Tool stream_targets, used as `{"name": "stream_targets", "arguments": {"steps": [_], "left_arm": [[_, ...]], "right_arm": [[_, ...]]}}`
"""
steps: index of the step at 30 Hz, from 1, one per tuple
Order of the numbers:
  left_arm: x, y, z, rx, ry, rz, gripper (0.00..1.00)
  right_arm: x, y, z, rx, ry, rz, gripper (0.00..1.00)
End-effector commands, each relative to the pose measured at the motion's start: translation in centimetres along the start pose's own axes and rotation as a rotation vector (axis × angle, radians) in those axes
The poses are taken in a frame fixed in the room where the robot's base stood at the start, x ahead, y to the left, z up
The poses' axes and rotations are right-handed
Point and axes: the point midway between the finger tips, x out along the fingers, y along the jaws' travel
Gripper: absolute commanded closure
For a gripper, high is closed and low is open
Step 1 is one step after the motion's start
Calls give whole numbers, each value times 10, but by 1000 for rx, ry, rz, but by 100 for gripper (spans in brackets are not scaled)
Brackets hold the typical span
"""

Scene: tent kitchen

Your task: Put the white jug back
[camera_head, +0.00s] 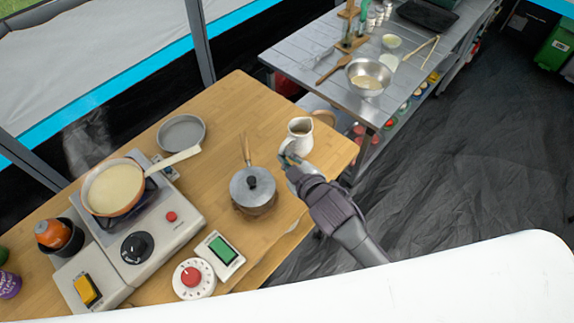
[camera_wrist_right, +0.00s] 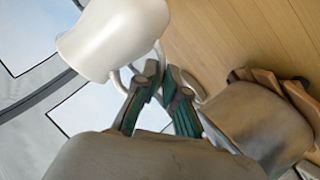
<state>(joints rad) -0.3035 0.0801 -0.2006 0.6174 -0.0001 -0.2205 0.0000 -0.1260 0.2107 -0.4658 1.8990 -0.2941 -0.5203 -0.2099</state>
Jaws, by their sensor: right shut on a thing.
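The white jug (camera_head: 299,139) is at the right end of the wooden table in the head view, upright, with something brown inside. My right gripper (camera_head: 288,161) reaches it from the front and is shut on its handle. In the right wrist view the white jug (camera_wrist_right: 112,38) fills the upper left, and the green-padded fingers of my right gripper (camera_wrist_right: 165,92) close around its handle. I cannot tell whether the jug's base touches the table. My left gripper is not in view.
A lidded pot (camera_head: 252,187) stands left of my right gripper. A hot plate with a pan (camera_head: 115,187), a grey plate (camera_head: 181,132), a timer (camera_head: 220,250) and a red-knobbed dial (camera_head: 194,279) are further left. A metal table (camera_head: 316,68) with a bowl (camera_head: 367,77) stands behind.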

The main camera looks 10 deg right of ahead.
Motion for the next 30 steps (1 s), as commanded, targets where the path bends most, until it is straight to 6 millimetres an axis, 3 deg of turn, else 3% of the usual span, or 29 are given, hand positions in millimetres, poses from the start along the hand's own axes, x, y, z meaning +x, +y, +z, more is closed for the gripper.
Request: {"name": "stream_targets", "arguments": {"steps": [11,23,24,28,30], "left_arm": [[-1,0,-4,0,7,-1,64],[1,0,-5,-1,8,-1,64],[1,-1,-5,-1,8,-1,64],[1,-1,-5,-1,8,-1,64],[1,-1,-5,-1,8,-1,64]], "right_arm": [[15,-23,28,-1,1,1,100],[17,-26,31,-1,2,2,100],[17,-26,32,0,0,0,87],[17,-26,32,0,-1,0,66],[17,-26,32,0,-1,0,65]]}}
